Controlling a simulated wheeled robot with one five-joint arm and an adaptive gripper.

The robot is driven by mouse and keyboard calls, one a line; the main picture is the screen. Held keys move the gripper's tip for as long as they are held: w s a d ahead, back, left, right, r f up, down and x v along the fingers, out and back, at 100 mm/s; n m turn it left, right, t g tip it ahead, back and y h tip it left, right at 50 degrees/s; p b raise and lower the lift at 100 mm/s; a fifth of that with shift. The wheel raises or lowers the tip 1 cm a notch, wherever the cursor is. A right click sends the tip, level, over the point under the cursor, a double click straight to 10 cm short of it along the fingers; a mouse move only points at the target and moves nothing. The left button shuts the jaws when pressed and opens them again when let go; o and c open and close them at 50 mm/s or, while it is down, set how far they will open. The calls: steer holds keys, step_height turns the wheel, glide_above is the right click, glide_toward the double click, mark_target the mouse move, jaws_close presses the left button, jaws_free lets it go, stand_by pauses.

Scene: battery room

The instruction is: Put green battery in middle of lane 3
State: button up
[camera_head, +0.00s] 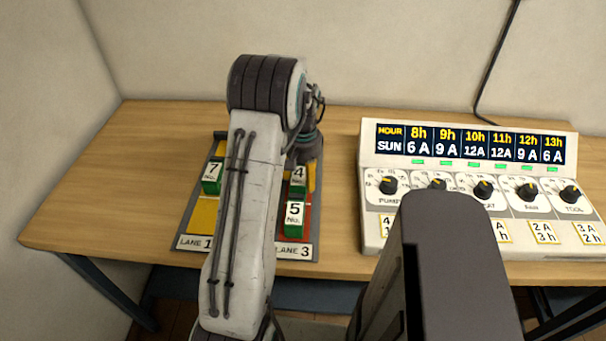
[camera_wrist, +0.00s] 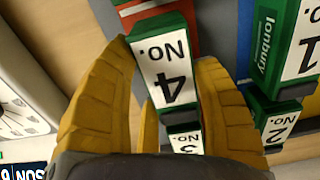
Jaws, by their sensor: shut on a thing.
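The green battery with a white No. 4 label (camera_head: 299,177) is over the middle of lane 3 on the lane tray (camera_head: 301,252). My gripper (camera_wrist: 162,54) is shut on it, with yellow fingers on both sides in the wrist view, where the battery (camera_wrist: 164,72) appears upside down. I cannot tell whether its base rests on the tray. The green No. 5 battery (camera_head: 294,219) stands in the front of lane 3, with red lane floor beside it. A No. 3 battery (camera_wrist: 186,140) shows partly behind No. 4 in the wrist view.
The No. 7 battery (camera_head: 212,177) stands in lane 1. No. 1 (camera_wrist: 293,55) and No. 2 (camera_wrist: 276,124) batteries stand in the neighbouring lane, hidden by my arm in the head view. A dial panel (camera_head: 369,160) stands right of the tray. The wooden table (camera_head: 105,170) is clear at left.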

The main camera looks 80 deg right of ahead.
mark_target(302, 173)
steer(key=shift+f, duration=0.1)
steer(key=o, duration=1.2)
steer(key=shift+o, duration=0.2)
step_height(302, 173, up, 12)
steer(key=shift+w, duration=0.1)
